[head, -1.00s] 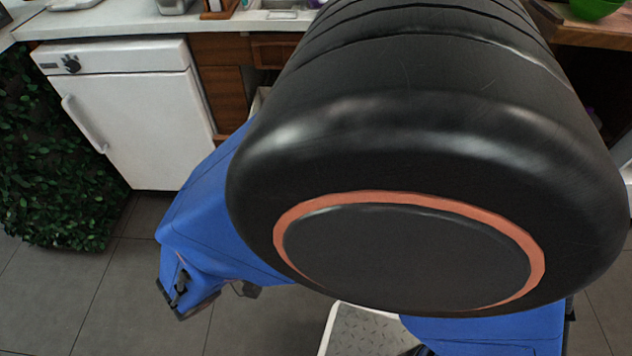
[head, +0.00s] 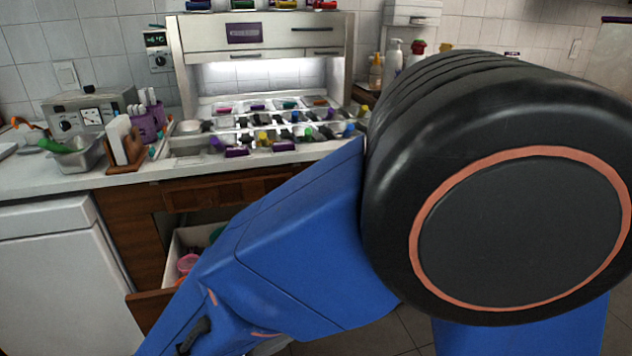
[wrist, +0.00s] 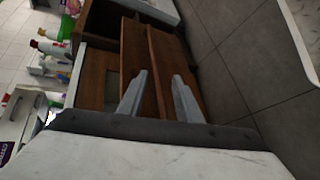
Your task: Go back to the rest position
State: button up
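My gripper (wrist: 160,92) shows in the wrist view, its two grey fingers spread apart with nothing between them. Beyond the fingers are brown wooden drawer fronts and grey floor tiles, turned sideways in the picture. In the head view my blue and black arm fills the centre and right, and it hides the gripper there.
A drawer (head: 180,248) below the counter stands open with coloured items inside. The counter (head: 60,185) bears a toppings station (head: 262,38), a metal pan (head: 82,158) and a wooden holder (head: 124,150). A white cabinet (head: 60,270) stands at left.

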jog(key=w+d+r+m+g+y, duration=0.15)
jog(key=d+g, duration=0.25)
jog(key=d, duration=0.5)
jog(key=w+d+r+m+g+y, duration=0.1)
jog(key=w+d+r+m+g, duration=0.15)
jog(key=d, duration=0.75)
jog(key=s+d+r+m+t+y, duration=0.1)
jog(key=s+d+r+m+y, duration=0.1)
jog(key=d, duration=0.6)
jog(key=s+d+r+m+t+y, duration=0.1)
jog(key=s+d+r+m+y, duration=0.2)
jog(key=s+d+m+y, duration=0.2)
jog(key=d, duration=0.3)
jog(key=shift+w+a+r+y, duration=0.1)
jog(key=shift+y, duration=0.15)
